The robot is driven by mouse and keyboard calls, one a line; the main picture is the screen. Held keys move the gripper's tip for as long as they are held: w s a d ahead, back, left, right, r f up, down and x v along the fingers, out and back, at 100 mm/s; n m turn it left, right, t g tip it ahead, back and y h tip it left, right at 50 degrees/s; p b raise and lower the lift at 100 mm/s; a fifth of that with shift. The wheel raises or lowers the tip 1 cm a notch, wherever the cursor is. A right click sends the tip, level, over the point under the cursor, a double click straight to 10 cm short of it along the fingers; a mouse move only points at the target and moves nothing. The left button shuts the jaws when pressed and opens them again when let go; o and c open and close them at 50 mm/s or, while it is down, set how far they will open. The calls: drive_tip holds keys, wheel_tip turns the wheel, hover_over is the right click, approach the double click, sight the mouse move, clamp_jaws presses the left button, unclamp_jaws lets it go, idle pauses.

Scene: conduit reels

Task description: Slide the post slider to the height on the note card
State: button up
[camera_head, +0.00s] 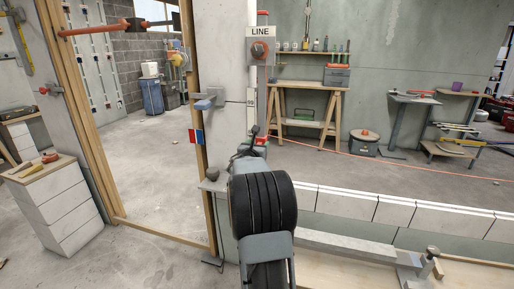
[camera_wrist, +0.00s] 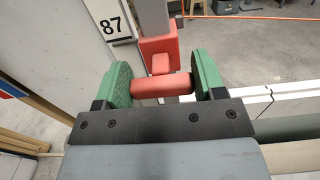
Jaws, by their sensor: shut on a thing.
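The post slider (camera_wrist: 160,45) is a red block on a grey upright post (camera_wrist: 153,14), with a red crossbar handle (camera_wrist: 160,86) facing me. My gripper (camera_wrist: 163,68) has its green fingers closed on the two ends of this handle. A white plate (camera_wrist: 115,26) reading 87 is just left of the post. I cannot tell whether it is the note card or a scale label. In the head view the post (camera_head: 262,85) stands at the middle, and my arm mostly hides the slider and my gripper (camera_head: 257,143).
A box with an orange knob (camera_head: 257,49) hangs under a LINE sign (camera_head: 262,31) at the post. A blue-grey handle (camera_head: 206,104) juts from the wall on the left. A low white block wall (camera_head: 400,214) and a wooden bench (camera_head: 312,84) are to the right.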

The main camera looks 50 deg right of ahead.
drive_tip(key=o, duration=1.3)
drive_tip(key=shift+r, duration=0.1)
drive_tip(key=p+v, duration=0.1)
drive_tip(key=v, duration=1.2)
drive_tip(key=shift+s+a+p, duration=0.25)
drive_tip(key=shift+a+p, duration=0.05)
drive_tip(key=shift+p, duration=0.05)
